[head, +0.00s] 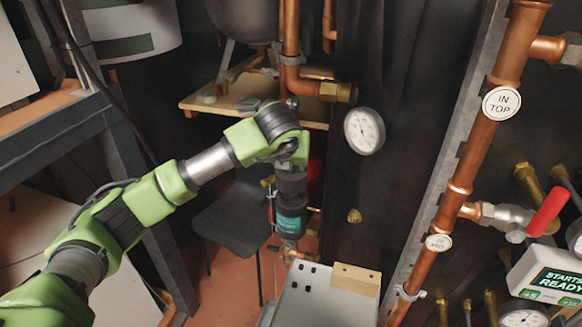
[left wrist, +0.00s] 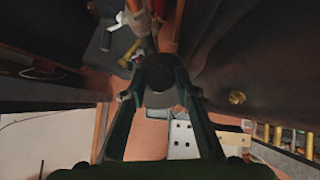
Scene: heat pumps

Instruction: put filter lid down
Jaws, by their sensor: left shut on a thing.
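The filter lid (left wrist: 160,82) is a dark, round piece in the middle of the left wrist view. My left gripper (left wrist: 160,98) is shut on it, with one finger on each side. In the head view, my left arm comes in from the left, and the left gripper (head: 289,244) points down in front of the dark panel, above the floor. The lid cannot be made out clearly in the head view. The filter's housing cannot be told apart with certainty. My right gripper is in neither view.
A grey metal box (head: 322,300) stands low, just right of the gripper. A round gauge (head: 364,131) and a copper pipe (head: 462,165) are to the right. A wooden shelf (head: 200,101) and a dark chair (head: 232,218) are behind the arm.

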